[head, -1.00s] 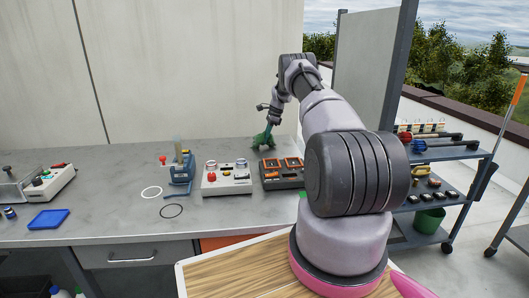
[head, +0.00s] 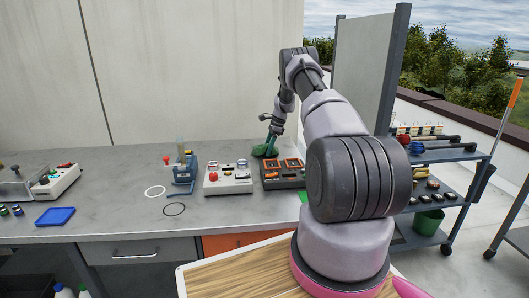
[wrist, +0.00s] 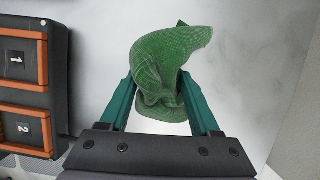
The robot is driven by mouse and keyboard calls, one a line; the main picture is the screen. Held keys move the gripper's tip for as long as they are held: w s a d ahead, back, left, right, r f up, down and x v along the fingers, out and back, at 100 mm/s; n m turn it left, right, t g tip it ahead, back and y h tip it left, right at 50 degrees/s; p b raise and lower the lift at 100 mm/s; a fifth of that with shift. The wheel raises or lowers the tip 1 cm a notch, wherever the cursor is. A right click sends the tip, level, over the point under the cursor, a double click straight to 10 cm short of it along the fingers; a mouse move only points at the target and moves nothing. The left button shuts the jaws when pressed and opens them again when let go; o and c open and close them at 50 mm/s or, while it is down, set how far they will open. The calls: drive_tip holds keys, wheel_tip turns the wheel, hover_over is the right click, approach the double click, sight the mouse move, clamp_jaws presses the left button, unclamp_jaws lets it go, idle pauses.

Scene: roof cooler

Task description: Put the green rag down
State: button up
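The green rag (head: 265,151) lies crumpled on the grey counter (head: 110,177), behind the black tray with orange-edged compartments (head: 283,181). In the wrist view the rag (wrist: 168,62) is a bunched heap, with one flap reaching to the upper right. My gripper (head: 269,143) points down at the rag from just above the counter. In the wrist view its teal fingers (wrist: 158,78) are spread wide, one on each side of the rag's near part. Whether the fingers still touch the cloth is hard to tell.
The black tray (wrist: 22,83) is close on the left in the wrist view. A white control box (head: 228,180) and a blue device (head: 183,178) stand farther left. Bare counter surrounds the rag to its right. The wall rises behind.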

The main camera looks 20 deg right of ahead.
drive_tip(key=shift+s+a+r+p, duration=0.1)
drive_tip(key=shift+s+r+p, duration=0.15)
drive_tip(key=shift+r, duration=0.3)
drive_tip(key=shift+s+r+p, duration=0.1)
drive_tip(key=shift+r+p, duration=0.25)
drive_tip(key=shift+r, duration=0.15)
drive_tip(key=s+r, duration=0.3)
drive_tip(key=r, duration=0.5)
drive_tip(key=shift+s+a, duration=0.15)
drive_tip(key=shift+a, duration=0.3)
drive_tip(key=shift+w+d+f+b, duration=0.1)
drive_tip(key=shift+w+b, duration=0.1)
drive_tip(key=shift+b, duration=0.1)
drive_tip(key=c, duration=0.9)
drive_tip(key=shift+w+d+f+b, duration=0.15)
drive_tip(key=shift+w+d+f, duration=0.15)
drive_tip(key=shift+w+f, duration=0.35)
drive_tip(key=shift+w+d+f+b, duration=0.15)
drive_tip(key=shift+w+d+f, duration=0.15)
drive_tip(key=shift+w+f, duration=0.3)
clamp_jaws()
drive_tip(key=shift+f, duration=0.65)
drive_tip(key=shift+f+p, duration=0.5)
drive_tip(key=shift+f, duration=2.7)
